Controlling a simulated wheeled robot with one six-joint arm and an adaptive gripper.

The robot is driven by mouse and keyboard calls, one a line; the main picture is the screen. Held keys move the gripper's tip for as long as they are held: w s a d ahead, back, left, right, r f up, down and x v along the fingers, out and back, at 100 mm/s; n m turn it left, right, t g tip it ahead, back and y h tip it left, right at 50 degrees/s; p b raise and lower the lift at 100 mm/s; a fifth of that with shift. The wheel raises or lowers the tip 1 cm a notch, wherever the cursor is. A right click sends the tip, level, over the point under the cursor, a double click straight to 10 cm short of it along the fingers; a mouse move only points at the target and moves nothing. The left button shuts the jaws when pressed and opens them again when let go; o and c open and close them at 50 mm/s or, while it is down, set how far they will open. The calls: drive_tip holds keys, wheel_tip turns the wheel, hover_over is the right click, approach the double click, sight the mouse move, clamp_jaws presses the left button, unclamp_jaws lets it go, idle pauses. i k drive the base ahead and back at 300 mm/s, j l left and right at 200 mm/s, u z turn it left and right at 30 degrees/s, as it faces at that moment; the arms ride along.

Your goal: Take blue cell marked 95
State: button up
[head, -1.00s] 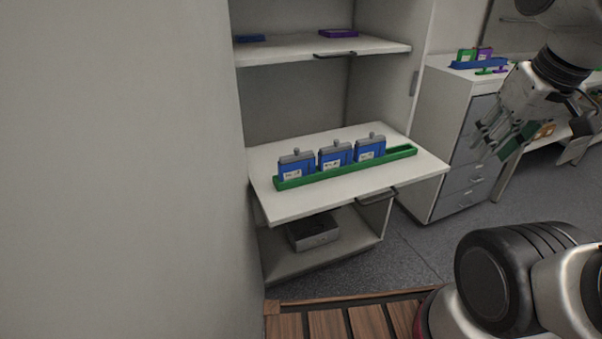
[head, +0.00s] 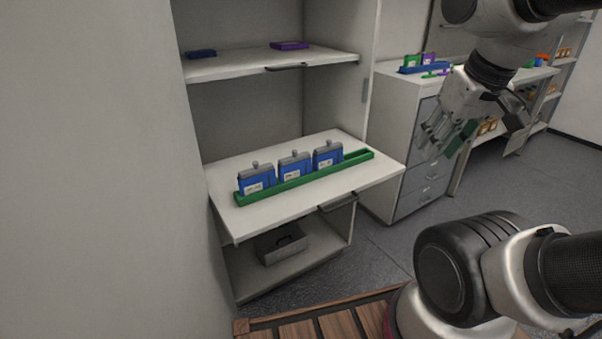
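Three blue cells with grey tops stand upright in a row in a green rack (head: 305,181) on the pulled-out shelf. They are the left cell (head: 257,180), the middle cell (head: 295,166) and the right cell (head: 328,156). Each has a white label, but the numbers are too small to read, so I cannot tell which is marked 95. The right end of the rack is empty. My gripper (head: 448,143) is at the upper right, well apart from the cells and in front of the drawer cabinet. Its fingers look spread, with nothing seen between them.
The pulled-out shelf (head: 376,180) has a handle on its front edge. Above it, another shelf (head: 235,66) holds a blue and a purple item. A grey box (head: 280,246) sits below. The drawer cabinet (head: 390,110) stands right; a wall panel (head: 100,170) fills the left.

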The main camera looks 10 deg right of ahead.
sight(287, 172)
drive_tip(key=i+j, duration=0.2)
drive_tip(key=i, duration=0.2)
drive_tip(key=i+j+z, duration=0.15)
drive_tip(key=i, duration=0.25)
